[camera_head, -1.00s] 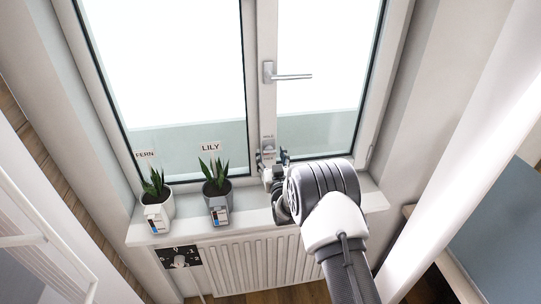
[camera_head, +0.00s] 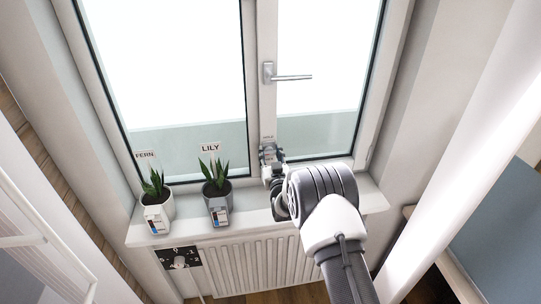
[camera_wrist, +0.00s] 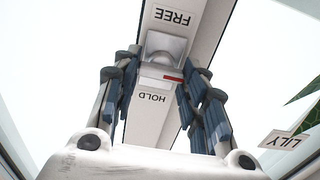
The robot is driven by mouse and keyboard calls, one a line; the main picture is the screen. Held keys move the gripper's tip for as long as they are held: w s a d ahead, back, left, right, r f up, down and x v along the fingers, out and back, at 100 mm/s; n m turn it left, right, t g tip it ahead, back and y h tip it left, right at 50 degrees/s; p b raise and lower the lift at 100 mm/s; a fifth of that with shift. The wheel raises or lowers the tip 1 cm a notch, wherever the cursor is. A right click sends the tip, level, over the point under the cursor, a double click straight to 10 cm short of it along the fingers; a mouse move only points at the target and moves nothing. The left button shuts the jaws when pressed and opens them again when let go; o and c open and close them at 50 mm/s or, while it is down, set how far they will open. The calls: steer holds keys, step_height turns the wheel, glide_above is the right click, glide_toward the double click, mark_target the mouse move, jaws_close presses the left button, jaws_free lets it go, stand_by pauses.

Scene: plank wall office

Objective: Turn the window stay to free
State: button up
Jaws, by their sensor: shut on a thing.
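The window stay (camera_wrist: 162,50) is a small grey metal piece on the white window frame, between a FREE label (camera_wrist: 172,17) and a HOLD label (camera_wrist: 152,97). Both labels read upside down in the wrist view. A red mark shows on the stay's lower right, on the side toward HOLD. My gripper (camera_wrist: 161,78) is shut on the stay, with a blue-padded finger on each side. In the head view, my gripper (camera_head: 272,156) is at the foot of the frame's middle post and hides most of the stay.
Two potted plants stand on the sill left of my gripper: one by the FERN label (camera_head: 145,155), one by the LILY label (camera_head: 210,147). The window handle (camera_head: 288,76) is above. A radiator (camera_head: 255,265) and a dial plate (camera_head: 179,258) are below. The sill's right end is clear.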

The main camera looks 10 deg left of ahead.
steer(key=shift+c, duration=1.3)
steer(key=shift+n+b, duration=0.3)
steer(key=shift+b, duration=0.2)
steer(key=n+b, duration=0.3)
steer(key=b, duration=0.1)
steer(key=shift+a+f+b, duration=0.1)
steer(key=shift+f+b, duration=0.1)
steer(key=shift+b, duration=0.15)
steer(key=n+b, duration=0.5)
steer(key=shift+a+n+b, duration=0.1)
steer(key=shift+n+b, duration=3.75)
steer(key=shift+n, duration=0.75)
